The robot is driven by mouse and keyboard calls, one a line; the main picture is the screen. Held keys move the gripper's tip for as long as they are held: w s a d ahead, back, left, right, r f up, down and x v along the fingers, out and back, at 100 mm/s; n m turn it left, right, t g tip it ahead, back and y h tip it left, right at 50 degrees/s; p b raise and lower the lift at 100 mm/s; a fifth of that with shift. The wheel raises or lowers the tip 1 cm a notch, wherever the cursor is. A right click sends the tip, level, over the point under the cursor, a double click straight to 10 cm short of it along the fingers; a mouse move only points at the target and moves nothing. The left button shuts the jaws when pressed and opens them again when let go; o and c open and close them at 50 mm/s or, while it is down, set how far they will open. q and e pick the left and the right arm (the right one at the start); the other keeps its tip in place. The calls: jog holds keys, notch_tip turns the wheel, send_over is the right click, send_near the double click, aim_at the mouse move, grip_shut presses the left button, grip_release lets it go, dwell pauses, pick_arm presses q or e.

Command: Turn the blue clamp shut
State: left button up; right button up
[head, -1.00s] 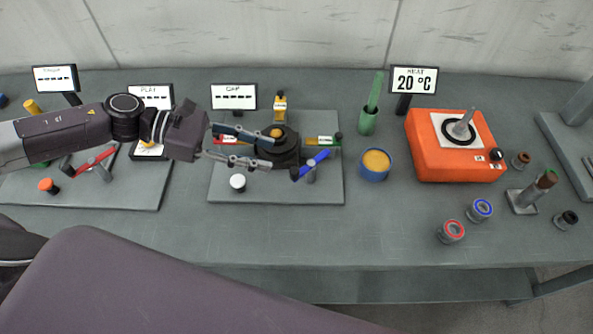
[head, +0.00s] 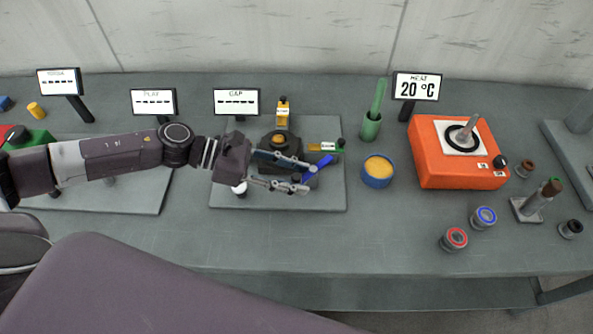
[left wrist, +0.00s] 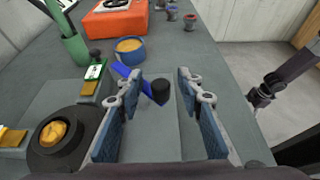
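The blue clamp (head: 320,166) is a blue bar on the right side of the middle grey plate (head: 331,200). It also shows in the left wrist view (left wrist: 124,71), with a dark round knob (left wrist: 160,91) at its near end. My left gripper (head: 310,178) is open, with its fingertips at the near end of the clamp. In the left wrist view the fingers (left wrist: 161,92) stand wide apart on either side of the knob, and nothing is gripped. Part of the bar is hidden behind the left finger.
A dark round holder with a yellow centre (left wrist: 54,133) sits beside the fingers. A green-tagged block (head: 326,147) and a yellow-tagged one (head: 282,112) stand around it. A blue cup (head: 377,172) is to the right.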

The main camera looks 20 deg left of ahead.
pick_arm(q)
jog(key=shift+d, duration=0.15)
grip_shut()
